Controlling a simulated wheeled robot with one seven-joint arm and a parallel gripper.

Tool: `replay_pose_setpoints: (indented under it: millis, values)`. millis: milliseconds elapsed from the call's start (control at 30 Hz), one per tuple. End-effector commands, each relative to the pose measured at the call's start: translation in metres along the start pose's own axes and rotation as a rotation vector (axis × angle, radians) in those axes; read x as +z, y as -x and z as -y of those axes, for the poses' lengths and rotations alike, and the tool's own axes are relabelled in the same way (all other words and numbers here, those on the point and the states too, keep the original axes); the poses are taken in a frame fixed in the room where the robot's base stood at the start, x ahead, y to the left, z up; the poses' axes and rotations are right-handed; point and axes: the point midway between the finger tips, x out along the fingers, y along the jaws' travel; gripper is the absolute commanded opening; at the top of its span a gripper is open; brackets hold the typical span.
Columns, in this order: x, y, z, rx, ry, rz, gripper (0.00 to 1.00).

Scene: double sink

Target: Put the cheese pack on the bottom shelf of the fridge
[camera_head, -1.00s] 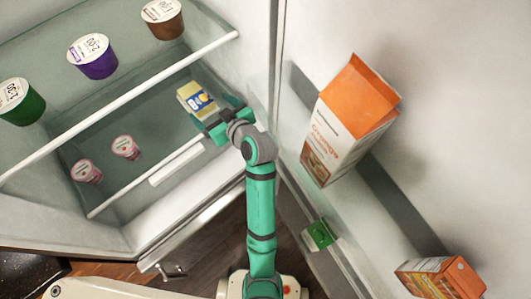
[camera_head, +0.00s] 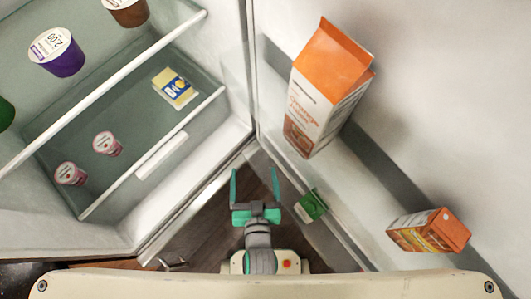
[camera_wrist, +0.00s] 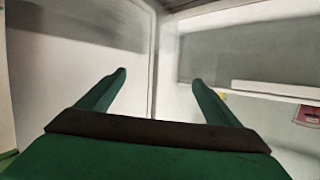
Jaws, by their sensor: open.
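The cheese pack (camera_head: 175,88), yellow, white and blue, lies on the bottom shelf (camera_head: 135,135) of the fridge, near its right end, in the head view. My gripper (camera_head: 255,172) is open and empty, outside the fridge in front of the opening, well apart from the pack. Its two green fingers also show spread in the wrist view (camera_wrist: 158,78), with nothing between them. The pack is not clearly visible in the wrist view.
Two small pink cups (camera_head: 107,144) stand on the bottom shelf to the left. The upper shelf (camera_head: 105,88) holds larger cups, one purple (camera_head: 58,52). The open door at right holds an orange-topped carton (camera_head: 325,90), an orange box (camera_head: 428,231) and a green box (camera_head: 311,205).

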Motion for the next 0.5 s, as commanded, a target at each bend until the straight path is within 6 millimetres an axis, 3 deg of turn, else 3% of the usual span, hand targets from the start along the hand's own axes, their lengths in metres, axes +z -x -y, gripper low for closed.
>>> replay_pose_setpoints:
  millis: [100, 300, 500]
  values:
    - [0.004, 0.043, -0.013, 0.046, 0.011, -0.017, 0.86]
    - [-0.005, 0.100, -0.022, 0.083, 0.041, -0.061, 0.86]
    - [-0.015, 0.128, -0.023, 0.088, 0.060, -0.089, 0.86]
